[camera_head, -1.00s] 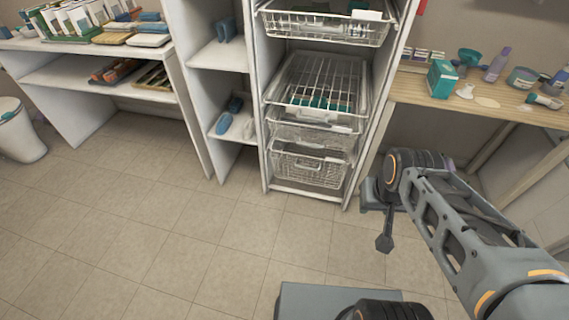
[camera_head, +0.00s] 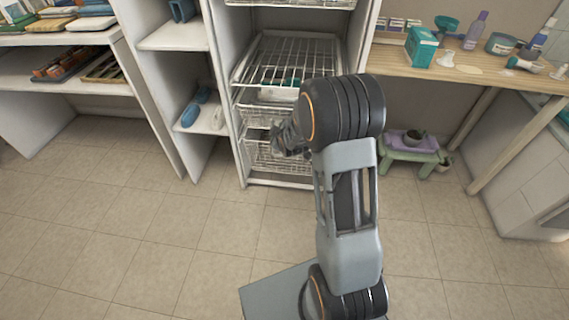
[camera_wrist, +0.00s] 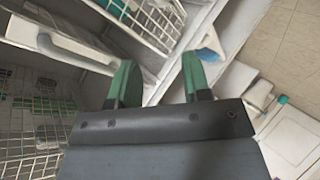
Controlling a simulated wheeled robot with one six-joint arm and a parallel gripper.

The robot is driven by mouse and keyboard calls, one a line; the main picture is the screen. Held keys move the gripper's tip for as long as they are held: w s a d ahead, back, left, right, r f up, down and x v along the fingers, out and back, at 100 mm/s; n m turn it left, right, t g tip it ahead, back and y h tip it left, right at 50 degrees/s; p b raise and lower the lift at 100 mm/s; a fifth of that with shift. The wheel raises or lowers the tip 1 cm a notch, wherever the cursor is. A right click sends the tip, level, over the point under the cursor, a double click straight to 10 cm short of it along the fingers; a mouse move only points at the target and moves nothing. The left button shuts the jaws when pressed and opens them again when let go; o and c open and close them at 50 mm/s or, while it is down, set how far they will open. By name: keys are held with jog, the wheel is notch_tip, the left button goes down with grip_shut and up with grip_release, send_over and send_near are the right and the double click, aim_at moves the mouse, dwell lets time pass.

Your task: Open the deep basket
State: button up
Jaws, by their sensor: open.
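The deep basket (camera_head: 264,158) is the lowest wire basket in the white cabinet, in the head view. It sits inside the cabinet, and my arm covers its right part. My gripper (camera_head: 287,138) is in front of the lower baskets, near the deep basket's upper front. In the wrist view my gripper (camera_wrist: 160,80) is open, its two green fingers apart with no basket part visible between them. White-fronted wire baskets show at the left and top there; I cannot tell which one is the deep basket. Contact with it cannot be seen.
Shallower wire baskets are above, one (camera_head: 290,62) standing further out. Shelves with blue items (camera_head: 197,108) stand left of the cabinet. A wooden counter (camera_head: 465,66) and a small green stool (camera_head: 408,152) are at the right. The tiled floor in front is clear.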

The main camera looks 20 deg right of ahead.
jog(key=w+d+f+n+t+b, duration=0.2)
jog(key=f, duration=0.6)
jog(key=w+d+f+n+t+b, duration=0.1)
jog(key=w+f+n+t+b, duration=0.15)
jog(key=f, duration=0.65)
jog(key=s+d+f+n+t+b, duration=0.2)
jog(key=s+f+n+t+b, duration=0.3)
jog(key=f, duration=0.6)
jog(key=shift+m+g+h, duration=0.4)
jog(key=shift+m+g, duration=0.05)
jog(key=shift+g, duration=0.2)
jog(key=shift+w+d+r+b, duration=0.2)
jog(key=shift+w+r+b, duration=0.3)
jog(key=shift+w, duration=1.6)
jog(key=shift+w+d+r+b, duration=0.2)
jog(key=shift+w+b, duration=0.45)
jog(key=shift+w, duration=1.4)
jog(key=shift+w+d+r+b, duration=0.3)
jog(key=shift+w+b, duration=0.3)
jog(key=shift+w, duration=1.5)
grip_shut()
